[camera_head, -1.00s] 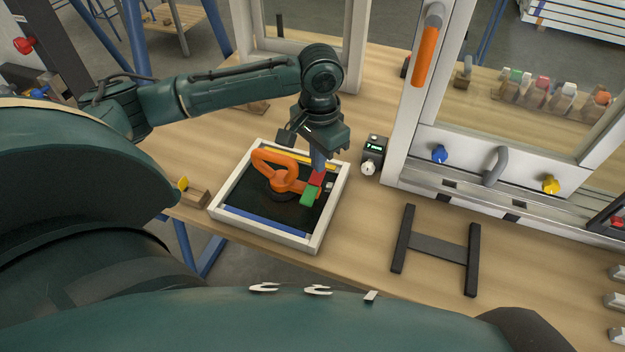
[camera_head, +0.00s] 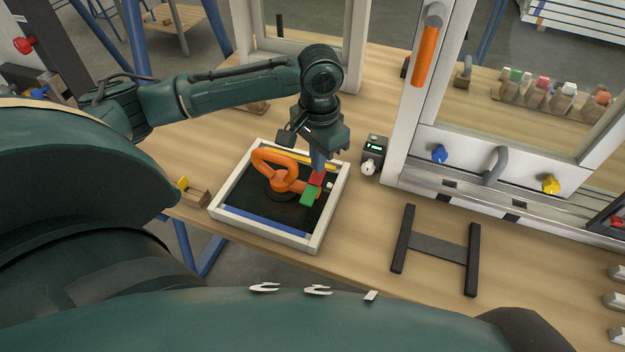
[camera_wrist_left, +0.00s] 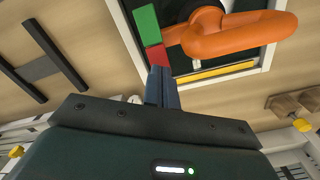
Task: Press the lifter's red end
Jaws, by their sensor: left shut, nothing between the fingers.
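The lifter is an orange suction lifter (camera_head: 285,177) with a looped handle, lying in a white-rimmed tray (camera_head: 216,207) on the wooden bench. Its lever has a red end (camera_head: 316,179) and a green end (camera_head: 309,196); they also show in the left wrist view as red (camera_wrist_left: 158,56) and green (camera_wrist_left: 147,25). My left gripper (camera_head: 319,163) points down over the tray. Its closed fingers (camera_wrist_left: 162,88) are empty, with the tips at the red end. They appear to touch it, but the exact contact is hidden. My right gripper is not in view.
A small black device with a white knob (camera_head: 368,168) stands right of the tray. A white frame (camera_head: 405,120) with an orange handle (camera_head: 427,55) rises behind it. A black H-shaped stand (camera_head: 437,250) lies on the bench at right. Bare bench lies between tray and stand.

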